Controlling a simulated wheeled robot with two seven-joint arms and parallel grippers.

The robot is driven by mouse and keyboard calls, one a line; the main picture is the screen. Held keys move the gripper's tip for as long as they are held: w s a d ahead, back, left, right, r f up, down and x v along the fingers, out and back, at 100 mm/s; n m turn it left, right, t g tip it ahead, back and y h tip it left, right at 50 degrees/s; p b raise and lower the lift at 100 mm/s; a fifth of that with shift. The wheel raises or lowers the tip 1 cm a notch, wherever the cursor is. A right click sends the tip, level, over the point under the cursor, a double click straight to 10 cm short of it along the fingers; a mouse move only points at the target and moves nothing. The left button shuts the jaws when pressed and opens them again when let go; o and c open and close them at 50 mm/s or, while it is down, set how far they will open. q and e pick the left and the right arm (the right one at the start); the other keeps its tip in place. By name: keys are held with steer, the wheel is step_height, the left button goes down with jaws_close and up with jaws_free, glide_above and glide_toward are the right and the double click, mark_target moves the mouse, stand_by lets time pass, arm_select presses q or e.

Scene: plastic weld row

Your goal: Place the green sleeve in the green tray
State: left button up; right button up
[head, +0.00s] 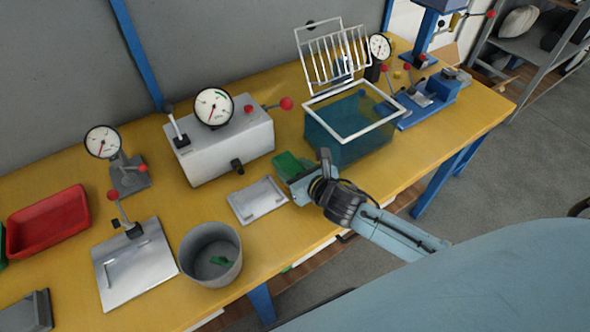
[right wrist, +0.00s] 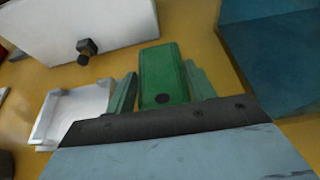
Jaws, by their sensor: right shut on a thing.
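My right gripper (head: 292,172) is shut on the green sleeve (head: 286,162), over the table between the grey gauge box and the blue tank. In the right wrist view the green sleeve (right wrist: 163,70) sits between the two fingers of the gripper (right wrist: 161,82), with a dark round spot near its close end. I cannot tell whether it touches the table. A sliver of green (head: 2,246) at the far left edge of the head view, beside the red tray, may be the green tray; most of it is out of view. My left gripper is not in view.
A red tray (head: 48,221), a metal plate with a lever clamp (head: 135,265) and a grey bin (head: 205,245) with a green scrap stand to the left. The gauge box (head: 225,145), a small metal tray (head: 257,208) and the blue tank (head: 335,142) are close to the gripper.

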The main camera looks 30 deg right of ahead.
steer(key=shift+f, duration=0.1)
steer(key=o, duration=0.7)
